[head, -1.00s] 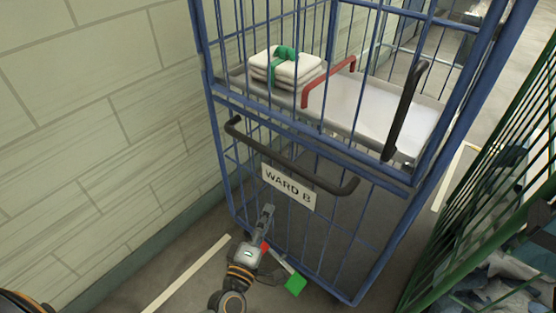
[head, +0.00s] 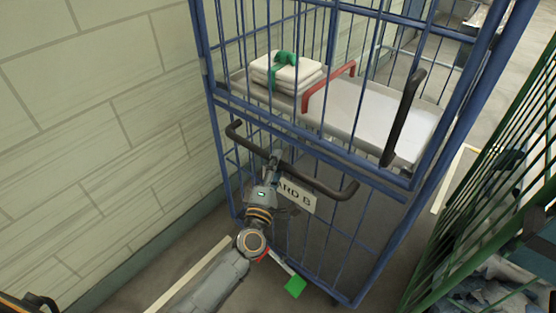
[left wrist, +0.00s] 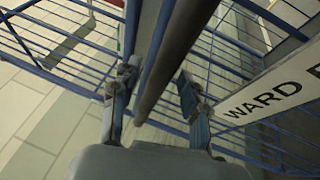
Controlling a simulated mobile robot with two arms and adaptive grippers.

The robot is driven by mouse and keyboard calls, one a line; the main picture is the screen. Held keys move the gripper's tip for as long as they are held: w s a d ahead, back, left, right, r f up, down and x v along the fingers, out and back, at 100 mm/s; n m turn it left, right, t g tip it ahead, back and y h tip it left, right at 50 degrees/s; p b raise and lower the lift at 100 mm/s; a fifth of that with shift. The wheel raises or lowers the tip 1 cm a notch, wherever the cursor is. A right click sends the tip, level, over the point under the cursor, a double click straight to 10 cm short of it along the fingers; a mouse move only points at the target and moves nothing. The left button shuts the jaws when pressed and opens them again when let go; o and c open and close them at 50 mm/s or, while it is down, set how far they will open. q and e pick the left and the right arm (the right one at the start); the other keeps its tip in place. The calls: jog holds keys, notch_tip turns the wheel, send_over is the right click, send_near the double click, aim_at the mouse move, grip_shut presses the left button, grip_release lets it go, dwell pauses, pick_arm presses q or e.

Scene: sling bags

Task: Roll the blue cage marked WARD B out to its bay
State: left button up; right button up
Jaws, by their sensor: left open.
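The blue cage (head: 383,186) stands upright beside the wall. Its WARD B plate (head: 302,197) is partly covered by my gripper in the head view; the plate also shows in the left wrist view (left wrist: 268,100). A black push handle (head: 328,190) runs across the cage front above the plate. My left gripper (head: 275,158) is at this handle, left of its middle. In the left wrist view the open fingers (left wrist: 160,80) lie on either side of the dark handle bar (left wrist: 172,62), not closed on it. A green tab (head: 295,286) shows at the cage's foot; a red one is mostly hidden.
Folded white towels with a green ribbon (head: 285,72) lie on the cage's shelf (head: 370,108). A pale block wall (head: 90,120) is close on the left. A green mesh cage (head: 478,200) with bluish cloth stands close on the right. A pale floor line (head: 185,275) runs along the left.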

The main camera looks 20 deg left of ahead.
pick_arm(q)
jog(key=shift+w+r, duration=0.1)
jog(key=shift+w, duration=0.55)
grip_shut()
